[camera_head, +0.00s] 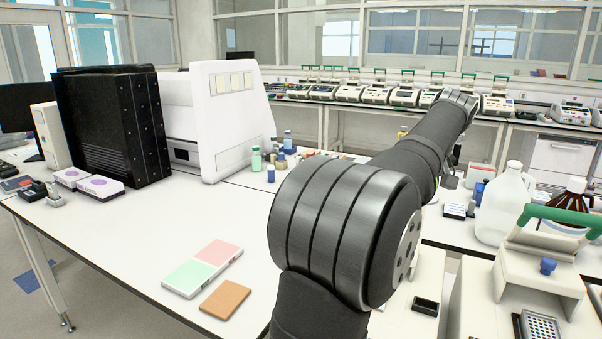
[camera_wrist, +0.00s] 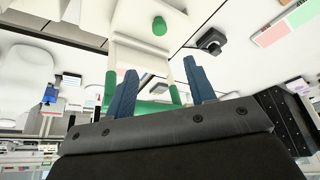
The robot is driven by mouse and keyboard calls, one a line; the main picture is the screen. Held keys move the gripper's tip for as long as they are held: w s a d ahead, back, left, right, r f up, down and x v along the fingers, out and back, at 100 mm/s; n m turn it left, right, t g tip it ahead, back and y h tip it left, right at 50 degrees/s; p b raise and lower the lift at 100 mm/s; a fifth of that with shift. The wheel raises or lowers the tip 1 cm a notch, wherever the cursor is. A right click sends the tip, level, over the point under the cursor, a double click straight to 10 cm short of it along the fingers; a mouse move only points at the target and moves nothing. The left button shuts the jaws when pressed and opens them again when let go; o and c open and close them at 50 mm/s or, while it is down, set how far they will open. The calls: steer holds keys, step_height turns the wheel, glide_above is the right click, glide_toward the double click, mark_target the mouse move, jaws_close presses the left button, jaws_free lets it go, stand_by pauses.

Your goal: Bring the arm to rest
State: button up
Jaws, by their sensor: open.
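My arm (camera_head: 345,220) reaches from the bottom middle of the head view up and to the right over the bench. A white machine with a green handle (camera_wrist: 152,106) and a green knob (camera_wrist: 159,26) lies behind the fingers in that view. I cannot tell whether the fingers touch it.
A thermal cycler with a green handle (camera_head: 562,217) stands at the lower right, with a clear jug (camera_head: 500,207) and a brown bottle (camera_head: 572,205) behind it. A black instrument (camera_head: 110,125) and a white one (camera_head: 222,115) stand left.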

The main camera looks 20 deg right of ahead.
steer(key=x, duration=1.7)
steer(key=shift+a+f, duration=0.15)
steer(key=shift+f, duration=0.15)
steer(key=v, duration=1.7)
steer(key=shift+r, duration=0.25)
steer(key=shift+x, duration=8.75)
steer(key=shift+s+a, duration=0.25)
steer(key=shift+s, duration=0.15)
